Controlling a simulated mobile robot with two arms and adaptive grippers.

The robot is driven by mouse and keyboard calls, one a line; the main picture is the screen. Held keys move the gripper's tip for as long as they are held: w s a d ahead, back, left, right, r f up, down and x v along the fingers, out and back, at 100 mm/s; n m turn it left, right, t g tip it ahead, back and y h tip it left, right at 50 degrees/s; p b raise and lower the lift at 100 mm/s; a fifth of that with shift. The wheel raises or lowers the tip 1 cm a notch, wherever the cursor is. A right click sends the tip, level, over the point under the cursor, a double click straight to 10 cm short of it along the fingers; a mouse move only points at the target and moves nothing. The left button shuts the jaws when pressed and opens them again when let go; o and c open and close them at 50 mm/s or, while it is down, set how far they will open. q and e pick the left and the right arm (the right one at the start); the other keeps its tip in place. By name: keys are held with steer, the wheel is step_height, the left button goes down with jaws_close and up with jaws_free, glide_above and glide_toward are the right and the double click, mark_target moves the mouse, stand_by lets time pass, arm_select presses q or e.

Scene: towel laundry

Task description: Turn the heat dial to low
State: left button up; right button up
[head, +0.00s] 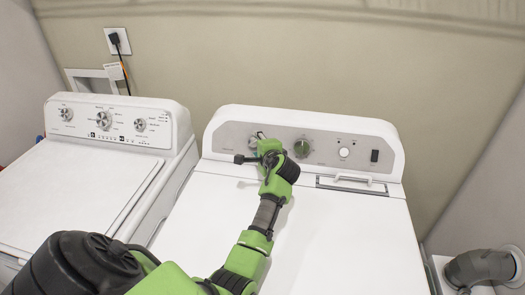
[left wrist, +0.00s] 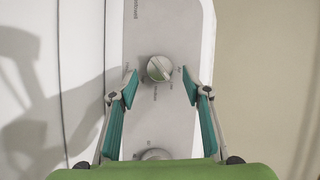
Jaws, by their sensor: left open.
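The dryer on the right has a grey control panel (head: 325,149) with a left dial, a larger middle dial (head: 302,147) and a white round button (head: 344,152). My left gripper (head: 254,147) is at the panel's left end and mostly hides the left dial in the head view. In the left wrist view this silver dial (left wrist: 159,68) sits between the open fingertips (left wrist: 160,87), with a gap on both sides. Its pointer line is tilted. Print around it is too small to read. Part of the middle dial (left wrist: 157,154) shows above my gripper's body. My right gripper is out of view.
A dark rocker switch (head: 374,156) and a lint-door handle (head: 352,179) are right of the dials. A washer (head: 75,185) with its own dials stands to the left. A grey vent hose (head: 480,267) is at the lower right. The dryer's top is clear.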

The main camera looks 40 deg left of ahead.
arm_select(q)
steer(key=v, duration=1)
steer(key=shift+s+d+r, duration=0.1)
steer(key=shift+d, duration=0.05)
